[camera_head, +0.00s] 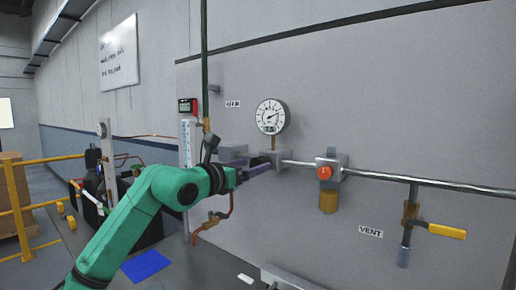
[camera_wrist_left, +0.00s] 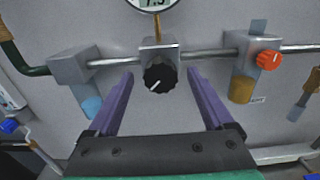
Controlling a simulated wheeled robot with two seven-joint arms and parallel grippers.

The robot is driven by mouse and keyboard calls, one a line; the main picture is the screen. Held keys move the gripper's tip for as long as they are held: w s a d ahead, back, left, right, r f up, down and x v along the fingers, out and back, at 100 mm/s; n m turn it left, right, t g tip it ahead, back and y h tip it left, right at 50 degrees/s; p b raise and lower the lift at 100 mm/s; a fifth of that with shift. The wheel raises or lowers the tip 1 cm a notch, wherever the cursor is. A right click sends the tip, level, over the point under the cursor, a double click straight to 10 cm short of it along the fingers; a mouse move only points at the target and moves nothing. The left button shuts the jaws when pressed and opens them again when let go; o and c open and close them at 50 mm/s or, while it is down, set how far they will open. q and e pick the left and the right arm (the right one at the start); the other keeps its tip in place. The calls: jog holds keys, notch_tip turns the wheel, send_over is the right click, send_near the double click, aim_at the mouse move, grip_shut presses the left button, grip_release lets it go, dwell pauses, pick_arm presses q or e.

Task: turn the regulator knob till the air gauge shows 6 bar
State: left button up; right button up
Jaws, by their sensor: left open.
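The round white air gauge (camera_head: 271,116) is on the grey panel in the head view. Only its lower rim and part of a digital readout (camera_wrist_left: 153,3) show at the top of the left wrist view; the digits look like 7.5 but are cut off. Below it, the black regulator knob (camera_wrist_left: 160,76) with a white pointer line sits on a grey block (camera_wrist_left: 159,51). My left gripper (camera_head: 262,166) is open, its purple fingers pointing at the panel, one on each side of the knob with visible gaps. It hides the knob in the head view. My right gripper is not in view.
A metal pipe (camera_head: 385,179) runs right from the regulator to a block with a red-orange knob (camera_head: 325,172) and amber bowl (camera_head: 328,202). Farther right is a yellow valve handle (camera_head: 447,231) beside the VENT label (camera_head: 370,231). Copper tubing (camera_head: 222,216) hangs below my left gripper.

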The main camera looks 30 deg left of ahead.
aim_at(255, 165)
pick_arm(q)
jog(key=w, duration=0.3)
jog(key=shift+w+d+p, duration=0.1)
jog(key=shift+d+p, duration=0.15)
jog(key=shift+p, duration=0.15)
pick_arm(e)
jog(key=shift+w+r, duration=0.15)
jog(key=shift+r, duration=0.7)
pick_arm(q)
grip_shut()
jog(key=shift+f+n+b, duration=0.1)
jog(key=shift+n+b, duration=0.2)
jog(key=shift+n, duration=0.1)
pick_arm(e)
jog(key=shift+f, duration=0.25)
pick_arm(q)
jog(key=n+b, duration=0.1)
jog(key=n, duration=0.2)
jog(key=shift+a+n, duration=0.1)
jog(key=shift+n, duration=0.2)
jog(key=shift+a+n+b, duration=0.1)
jog(key=shift+n+b, duration=0.5)
jog(key=shift+n, duration=1.6)
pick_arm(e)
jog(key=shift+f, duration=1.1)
